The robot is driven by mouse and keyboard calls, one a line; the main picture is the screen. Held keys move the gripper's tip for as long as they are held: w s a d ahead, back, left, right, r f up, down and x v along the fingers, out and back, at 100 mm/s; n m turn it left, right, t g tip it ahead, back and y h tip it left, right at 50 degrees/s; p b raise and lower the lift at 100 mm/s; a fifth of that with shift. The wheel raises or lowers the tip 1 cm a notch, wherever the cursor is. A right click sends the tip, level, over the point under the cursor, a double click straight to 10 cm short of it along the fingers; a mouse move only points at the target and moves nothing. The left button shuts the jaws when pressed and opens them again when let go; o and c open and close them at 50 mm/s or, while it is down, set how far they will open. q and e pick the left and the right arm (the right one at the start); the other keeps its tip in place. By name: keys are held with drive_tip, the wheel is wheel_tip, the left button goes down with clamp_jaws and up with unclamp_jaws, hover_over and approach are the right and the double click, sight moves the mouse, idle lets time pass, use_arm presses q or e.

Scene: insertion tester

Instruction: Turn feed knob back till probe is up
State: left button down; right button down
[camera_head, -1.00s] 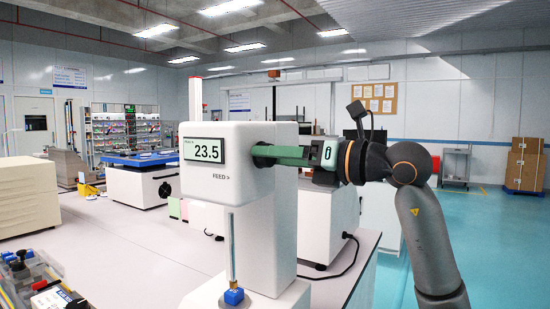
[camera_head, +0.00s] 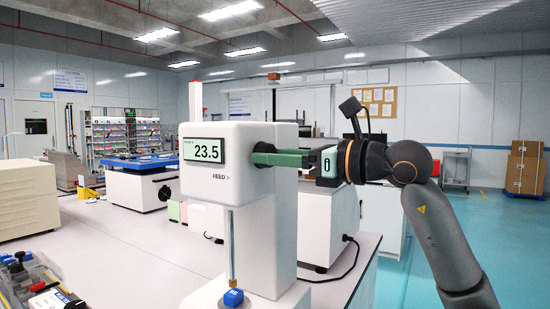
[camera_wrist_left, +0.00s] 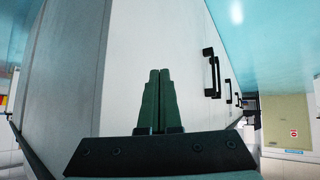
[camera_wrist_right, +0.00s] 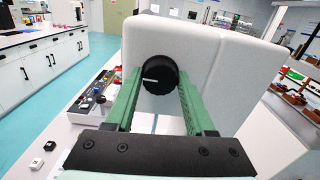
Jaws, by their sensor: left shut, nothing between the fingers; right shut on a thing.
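The white tester (camera_head: 228,170) stands on the table, with a display (camera_head: 204,150) reading 23.5 and a FEED label below it. Its thin probe (camera_head: 232,245) hangs upright, its tip at or just above a blue block (camera_head: 233,298); I cannot tell if they touch. The black feed knob (camera_wrist_right: 159,75) with a white mark is on the tester's side. My right gripper (camera_head: 258,154) is shut on the knob, with one green finger on each side of it. My left gripper (camera_wrist_left: 158,75) is shut and empty, pointing at a pale cabinet, outside the head view.
A tray of small parts (camera_head: 35,285) lies at the table's front left. A black cable (camera_head: 340,262) runs behind the tester. Beige drawers (camera_head: 25,200) stand at the left. The table left of the tester is mostly clear.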

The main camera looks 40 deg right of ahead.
drive_tip(key=shift+n, duration=9.9)
drive_tip(key=shift+c, duration=1.3)
unclamp_jaws()
drive_tip(key=shift+s+b, duration=0.15)
drive_tip(key=shift+b, duration=0.15)
